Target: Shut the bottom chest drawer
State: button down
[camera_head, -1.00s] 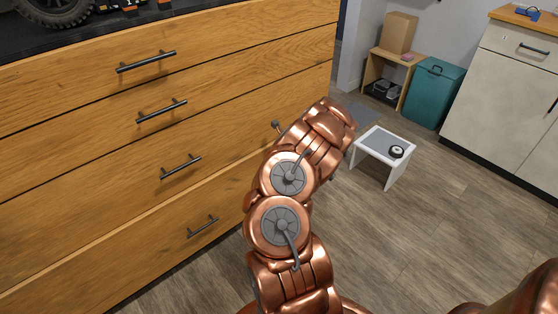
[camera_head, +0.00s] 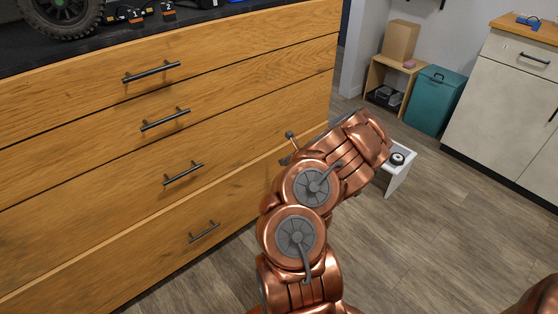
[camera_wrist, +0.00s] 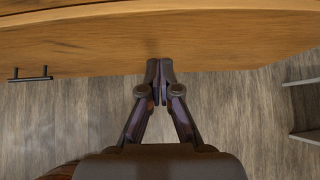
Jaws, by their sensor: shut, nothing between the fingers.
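The wooden chest fills the left of the head view. Its bottom drawer (camera_head: 150,262) has a dark bar handle (camera_head: 204,232). A pale strip along the top of this drawer front shows that it stands out a little from the drawer above (camera_head: 120,212). In the wrist view a wooden front (camera_wrist: 80,45) spans the top, with a dark handle (camera_wrist: 30,74) at the left. My gripper (camera_wrist: 159,68) is shut and empty, its tips at the lower edge of that front, right of the handle. I cannot tell whether they touch it. In the head view my arm hides the gripper.
A low white stool (camera_head: 398,175) with a small round object stands right of my arm. A teal bin (camera_head: 433,98), a small wooden shelf (camera_head: 392,80) and a pale cabinet (camera_head: 510,105) stand farther back. The wooden floor (camera_head: 440,235) at right is clear.

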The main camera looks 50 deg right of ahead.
jog(key=p+v, duration=0.1)
jog(key=v, duration=0.5)
jog(key=shift+s, duration=0.25)
jog(key=shift+a+r, duration=0.15)
